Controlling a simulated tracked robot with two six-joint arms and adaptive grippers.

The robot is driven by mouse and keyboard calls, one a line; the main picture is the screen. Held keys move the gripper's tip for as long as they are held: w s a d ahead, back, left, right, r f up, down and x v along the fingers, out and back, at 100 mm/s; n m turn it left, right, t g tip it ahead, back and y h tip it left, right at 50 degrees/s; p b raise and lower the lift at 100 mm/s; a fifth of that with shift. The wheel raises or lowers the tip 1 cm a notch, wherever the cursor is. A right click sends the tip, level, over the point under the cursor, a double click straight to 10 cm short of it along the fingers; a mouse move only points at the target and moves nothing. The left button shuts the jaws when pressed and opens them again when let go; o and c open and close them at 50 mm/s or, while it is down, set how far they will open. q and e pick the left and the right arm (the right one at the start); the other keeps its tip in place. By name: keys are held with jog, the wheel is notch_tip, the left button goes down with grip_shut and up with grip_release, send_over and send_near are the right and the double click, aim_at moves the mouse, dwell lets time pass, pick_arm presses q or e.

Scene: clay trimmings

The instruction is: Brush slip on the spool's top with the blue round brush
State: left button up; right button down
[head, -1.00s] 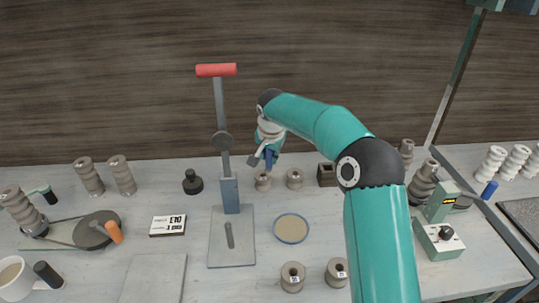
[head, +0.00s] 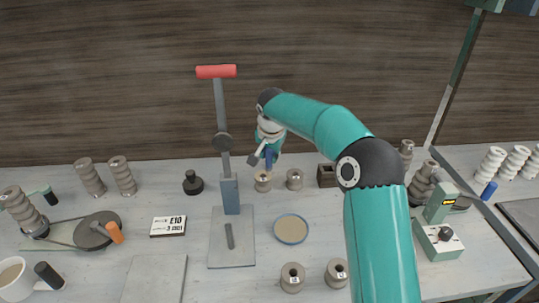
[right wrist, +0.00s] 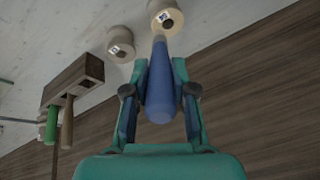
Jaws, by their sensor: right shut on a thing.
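My right gripper (head: 264,156) is shut on the blue round brush (right wrist: 160,92), held by its thick handle. In the right wrist view the brush's far end meets the outline of a small clay spool (right wrist: 166,18); I cannot tell whether it touches. In the head view the gripper is just above that spool (head: 263,182) at the back of the table. A second small spool (head: 295,180) stands to its right. A shallow round dish of tan slip (head: 291,230) lies in front of them. My left gripper is not in view.
A wooden block (right wrist: 72,82) holds a green and a brown handle beside the spools. A red-handled lever press (head: 231,195) stands left of the dish. Two more spools (head: 292,278) (head: 337,273) stand at the front. A green device (head: 440,240) is at right.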

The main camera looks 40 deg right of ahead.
jog(key=shift+r+p, duration=2.15)
jog(key=shift+r, duration=0.75)
